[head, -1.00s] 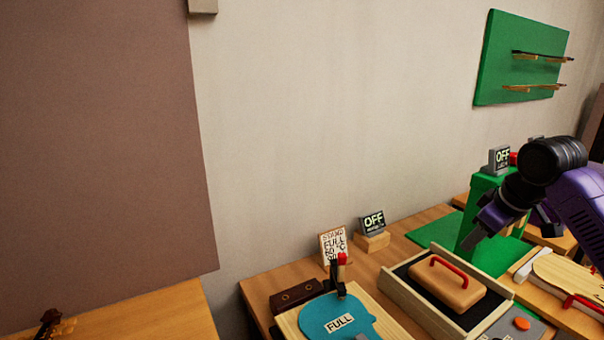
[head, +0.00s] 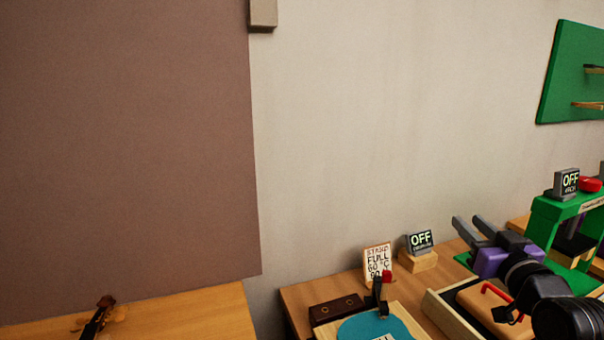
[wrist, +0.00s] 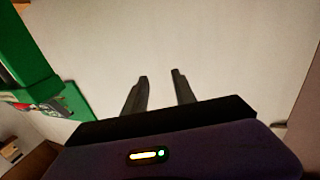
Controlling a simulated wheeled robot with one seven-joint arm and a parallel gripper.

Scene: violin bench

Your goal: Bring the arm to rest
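My gripper (head: 474,228) is at the right of the head view, above the back part of the bench, with its two grey fingers pointing up and to the left. In the wrist view my gripper (wrist: 160,78) shows its fingers apart with only the pale wall between them. It is open and empty. My black and purple arm comes in from the lower right and hides part of the wooden tray (head: 440,308) and the block with a red handle (head: 490,290).
A green stand (head: 545,215) with an OFF display (head: 566,182) and red button (head: 590,184) is right of my gripper. A green board (head: 570,80) hangs on the wall.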

